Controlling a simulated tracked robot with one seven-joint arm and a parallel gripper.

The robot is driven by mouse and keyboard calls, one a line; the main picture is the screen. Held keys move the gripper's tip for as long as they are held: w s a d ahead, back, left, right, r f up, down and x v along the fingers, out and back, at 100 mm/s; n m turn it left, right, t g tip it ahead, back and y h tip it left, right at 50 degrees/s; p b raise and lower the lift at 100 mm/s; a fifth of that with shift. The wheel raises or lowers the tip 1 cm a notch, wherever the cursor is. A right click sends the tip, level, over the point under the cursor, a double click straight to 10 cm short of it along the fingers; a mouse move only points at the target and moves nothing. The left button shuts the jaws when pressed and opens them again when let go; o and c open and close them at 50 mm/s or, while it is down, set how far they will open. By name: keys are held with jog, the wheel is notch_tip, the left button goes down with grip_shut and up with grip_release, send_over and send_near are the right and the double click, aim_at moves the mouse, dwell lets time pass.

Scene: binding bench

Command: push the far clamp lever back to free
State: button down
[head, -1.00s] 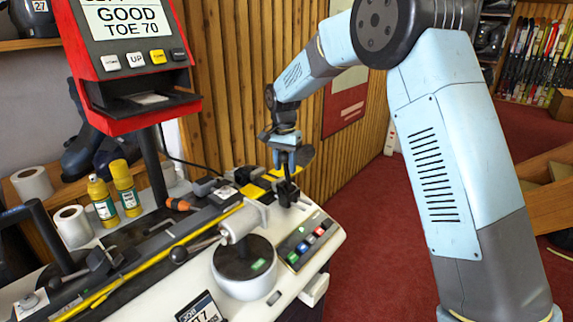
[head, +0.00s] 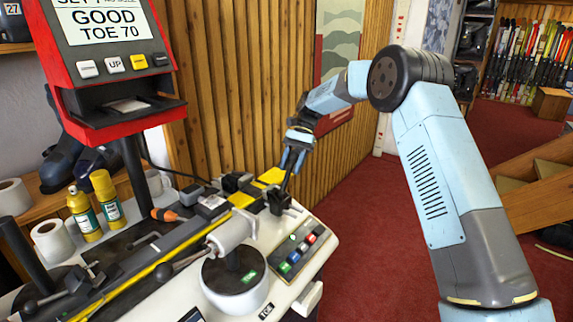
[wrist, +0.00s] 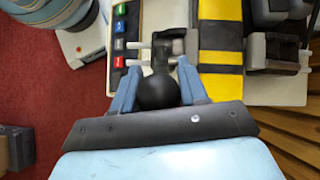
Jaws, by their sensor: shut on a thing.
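The far clamp lever (head: 286,184) is dark and thin, at the far end of the bench by the wooden slat wall. It rises from a dark clamp block (head: 279,201) and leans to the right in the head view. My gripper (head: 293,163) is shut on its upper end. In the wrist view, the round black knob (wrist: 157,92) sits between the two light blue fingers of my gripper (wrist: 158,82). The fingers hide the knob in the head view.
A yellow and black striped block (wrist: 221,45) is beside the clamp. The red screen stand (head: 105,60) rises at left.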

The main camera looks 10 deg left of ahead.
jog(key=shift+w+d+f, duration=0.1)
jog(key=shift+w+f, duration=0.45)
jog(key=shift+w, duration=0.2)
jog(key=shift+w+f, duration=0.3)
jog(key=shift+f, duration=0.05)
jog(key=c, duration=1.8)
grip_release()
jog(key=shift+w+f, duration=0.1)
jog(key=shift+f, duration=0.1)
jog(key=o, duration=0.3)
jog(key=shift+w+f, duration=0.1)
jog(key=shift+f, duration=0.15)
jog(key=shift+o, duration=0.4)
jog(key=o, duration=1)
jog(key=shift+w+f, duration=0.1)
jog(key=shift+c, duration=0.2)
jog(key=v, duration=1.4)
jog(key=shift+w+d+f, duration=0.1)
jog(key=shift+d+f, duration=0.1)
jog(key=shift+d, duration=0.2)
jog(key=shift+c, duration=1.3)
